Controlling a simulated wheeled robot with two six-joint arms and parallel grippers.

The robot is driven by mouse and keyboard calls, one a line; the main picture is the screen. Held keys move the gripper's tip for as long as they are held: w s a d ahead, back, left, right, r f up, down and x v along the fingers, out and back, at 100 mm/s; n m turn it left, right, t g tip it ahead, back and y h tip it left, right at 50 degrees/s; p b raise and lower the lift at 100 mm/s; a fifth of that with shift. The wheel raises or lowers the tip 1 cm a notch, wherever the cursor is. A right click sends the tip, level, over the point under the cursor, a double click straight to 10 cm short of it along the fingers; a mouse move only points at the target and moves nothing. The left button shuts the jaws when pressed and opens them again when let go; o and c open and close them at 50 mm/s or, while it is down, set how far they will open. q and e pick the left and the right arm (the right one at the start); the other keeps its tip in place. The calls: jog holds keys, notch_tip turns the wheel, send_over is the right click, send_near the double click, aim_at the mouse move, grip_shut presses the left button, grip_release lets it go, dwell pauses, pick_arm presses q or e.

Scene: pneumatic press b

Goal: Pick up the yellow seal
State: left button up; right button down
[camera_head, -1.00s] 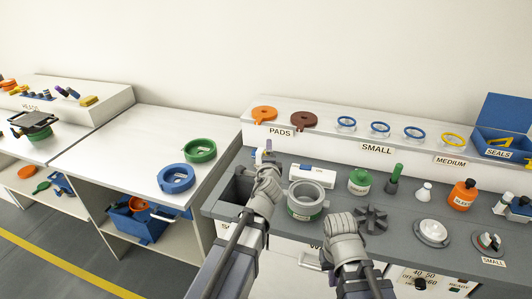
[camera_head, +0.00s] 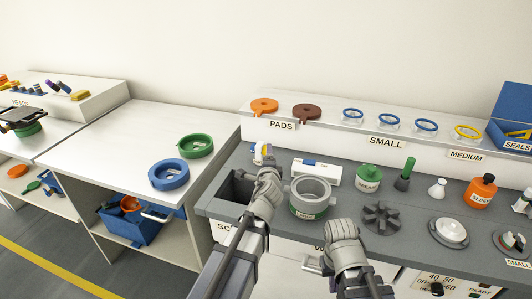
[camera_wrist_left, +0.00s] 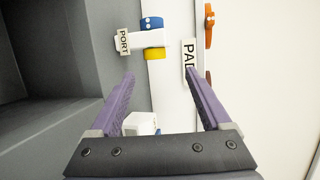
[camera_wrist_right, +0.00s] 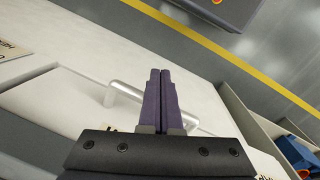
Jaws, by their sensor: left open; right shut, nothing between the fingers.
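A yellow ring (camera_head: 467,133) lies on the raised white shelf above the MEDIUM label. Another yellow piece (camera_head: 520,134) shows in the blue SEALS box (camera_head: 512,112) at the right edge. A white PORT fitting with a yellow part (camera_wrist_left: 154,53) and a blue part (camera_wrist_left: 152,23) lies ahead of my left fingers; it also shows in the head view (camera_head: 257,150). My left gripper (camera_wrist_left: 159,78) is open and empty near this fitting, not touching the yellow part. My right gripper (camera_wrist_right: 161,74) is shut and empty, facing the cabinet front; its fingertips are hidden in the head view.
Several blue rings (camera_head: 389,122) and two pads (camera_head: 306,111) sit on the raised shelf. A white side table (camera_head: 110,145) holds blue and green rings.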

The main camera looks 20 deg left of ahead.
pick_arm(q)
jog(key=shift+x, duration=1.1)
jog(key=shift+w+a+f+b, duration=0.15)
jog(key=shift+w+f+b, duration=0.1)
jog(key=shift+b, duration=0.15)
jog(key=b+x, duration=0.1)
jog(key=x, duration=0.3)
jog(key=shift+w+a+f, duration=0.15)
jog(key=shift+a+f, duration=0.1)
jog(key=shift+c, duration=0.2)
grip_shut()
